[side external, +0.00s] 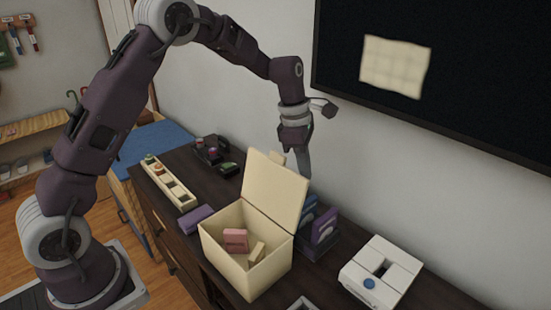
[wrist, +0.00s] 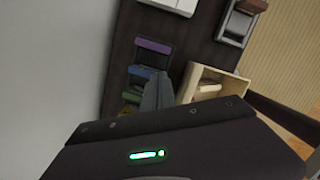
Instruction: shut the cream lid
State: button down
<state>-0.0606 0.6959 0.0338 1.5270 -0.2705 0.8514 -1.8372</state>
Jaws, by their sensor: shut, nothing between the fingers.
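The cream lid (side external: 275,190) stands open, raised nearly upright on the back edge of the cream box (side external: 240,270). The box holds a pink block (side external: 236,240) and a small cream block (side external: 257,253). My gripper (side external: 303,165) is shut and empty, pointing down just behind the lid's upper right part; I cannot tell whether it touches the lid.
Purple and blue items (side external: 324,227) stand in a dark holder right behind the box. A white box with a blue button (side external: 381,272) stands at the right. A purple block (side external: 195,219) and a cream tray with several slots (side external: 170,183) lie to the left. The wall is close behind.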

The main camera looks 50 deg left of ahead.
jog(key=shift+s+d, duration=0.1)
jog(key=shift+s, duration=4.3)
jog(key=d+v, duration=0.1)
jog(key=v, duration=0.7)
jog(key=shift+w+d, duration=0.2)
jog(key=shift+w, duration=0.2)
jog(key=shift+r, duration=0.15)
jog(key=s+r+m+t, duration=0.2)
jog(key=s+r+m, duration=0.6)
jog(key=s+m, duration=0.45)
jog(key=s+f+m+t+y, duration=0.1)
jog(key=s+m+t+y, duration=0.1)
jog(key=s+m, duration=0.9)
jog(key=shift+s+a+f, duration=0.2)
jog(key=shift+s+a, duration=0.05)
jog(key=shift+s, duration=0.3)
